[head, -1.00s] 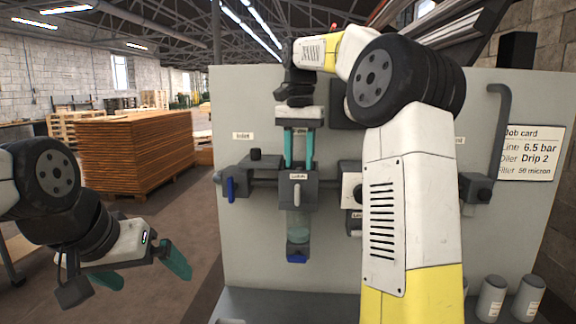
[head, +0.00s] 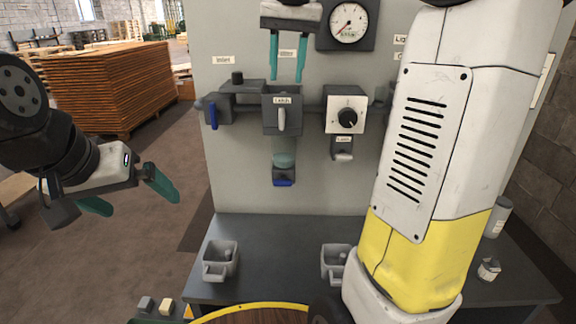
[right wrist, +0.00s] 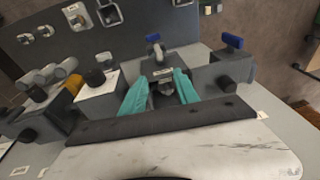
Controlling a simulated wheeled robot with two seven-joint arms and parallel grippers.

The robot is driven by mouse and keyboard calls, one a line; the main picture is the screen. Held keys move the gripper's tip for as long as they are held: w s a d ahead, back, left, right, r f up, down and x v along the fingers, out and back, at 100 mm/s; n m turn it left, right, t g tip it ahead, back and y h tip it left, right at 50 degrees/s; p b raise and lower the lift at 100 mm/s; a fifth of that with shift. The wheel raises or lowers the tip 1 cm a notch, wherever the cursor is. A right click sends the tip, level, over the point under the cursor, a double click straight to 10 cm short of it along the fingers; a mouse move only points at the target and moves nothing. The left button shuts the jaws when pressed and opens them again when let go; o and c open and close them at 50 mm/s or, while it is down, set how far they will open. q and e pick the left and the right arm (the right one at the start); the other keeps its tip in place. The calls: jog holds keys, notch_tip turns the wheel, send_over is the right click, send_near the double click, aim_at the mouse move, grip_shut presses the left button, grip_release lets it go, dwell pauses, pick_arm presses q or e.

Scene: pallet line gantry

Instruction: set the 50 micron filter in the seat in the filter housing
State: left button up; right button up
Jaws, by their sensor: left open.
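The filter housing (head: 283,115) is a dark block marked "Latch" on the grey panel, with a pale lever on its front. A clear greenish bowl (head: 284,152) with a blue end hangs below it. My right gripper (head: 287,78) points down just above the housing, its teal fingers apart with nothing visible between them. In the right wrist view the fingers are also spread, with the housing (right wrist: 163,72) beyond them. My left gripper (head: 128,196) is open and empty, left of the panel. I cannot identify the 50 micron filter; the seat inside the housing is not discernible.
A regulator with a black knob (head: 346,116) is right of the housing; a blue-handled valve (head: 212,112) is left. A pressure gauge (head: 347,24) is above. Two grey bins (head: 219,262) (head: 334,262) stand on the bench (head: 275,235). My right arm blocks the right side.

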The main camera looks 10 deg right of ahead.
jog(key=s+a+f+n+t+y, duration=0.1)
jog(key=s+f+n+t, duration=0.3)
jog(key=s+f, duration=1.2)
jog(key=shift+s+a+y, duration=0.2)
jog(key=shift+s+y, duration=0.2)
jog(key=shift+s, duration=0.15)
